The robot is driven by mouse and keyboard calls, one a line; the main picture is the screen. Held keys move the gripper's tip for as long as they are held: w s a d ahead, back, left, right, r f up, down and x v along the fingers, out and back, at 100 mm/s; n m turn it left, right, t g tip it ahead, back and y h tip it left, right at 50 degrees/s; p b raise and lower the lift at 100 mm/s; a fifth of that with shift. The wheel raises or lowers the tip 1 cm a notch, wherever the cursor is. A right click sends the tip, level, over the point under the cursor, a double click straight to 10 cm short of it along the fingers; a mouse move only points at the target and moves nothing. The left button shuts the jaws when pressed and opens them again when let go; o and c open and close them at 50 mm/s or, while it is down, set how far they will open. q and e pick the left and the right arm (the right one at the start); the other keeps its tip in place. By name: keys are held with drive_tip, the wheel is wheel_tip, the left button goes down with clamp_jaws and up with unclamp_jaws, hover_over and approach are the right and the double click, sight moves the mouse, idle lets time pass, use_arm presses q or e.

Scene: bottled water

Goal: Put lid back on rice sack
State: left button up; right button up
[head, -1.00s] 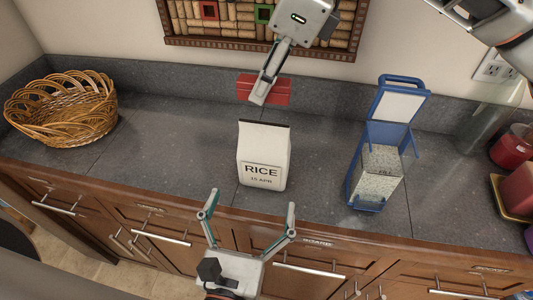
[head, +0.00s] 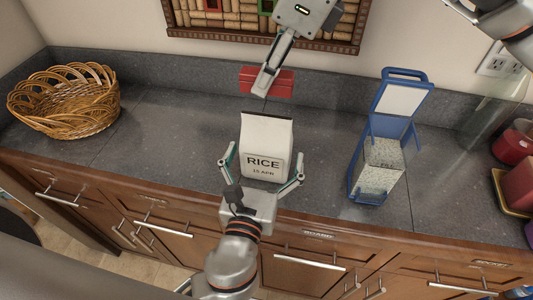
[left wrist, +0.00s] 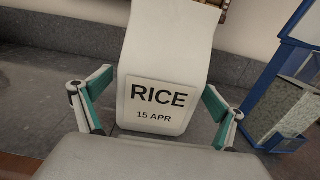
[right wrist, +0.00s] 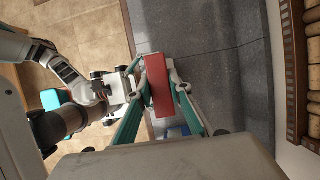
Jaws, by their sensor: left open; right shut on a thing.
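The white rice sack (head: 266,140) stands upright on the counter, labelled "RICE 15 APR". My left gripper (head: 264,170) is open, with one finger on each side of the sack's lower part. In the left wrist view the sack (left wrist: 165,60) stands between the left gripper's spread fingers (left wrist: 160,105), with gaps showing at the label's sides. My right gripper (head: 264,82) is shut on the red lid (head: 282,82), held above and behind the sack. In the right wrist view the lid (right wrist: 159,85) sits between the right gripper's fingers (right wrist: 158,92).
A wicker basket (head: 62,102) stands at the left of the counter (head: 165,130). A blue-framed dispenser (head: 385,150) with speckled contents stands right of the sack. Red candles or jars (head: 516,145) are at the far right. A cork board (head: 215,22) hangs on the wall.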

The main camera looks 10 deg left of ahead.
sight(265, 114)
use_arm(q)
drive_tip(key=shift+w, duration=0.7)
drive_tip(key=shift+c, duration=0.4)
drive_tip(key=c, duration=1.6)
use_arm(e)
drive_tip(key=shift+f, duration=2.5)
drive_tip(key=shift+f, duration=0.9)
drive_tip(key=shift+f, duration=0.65)
drive_tip(key=o, duration=0.9)
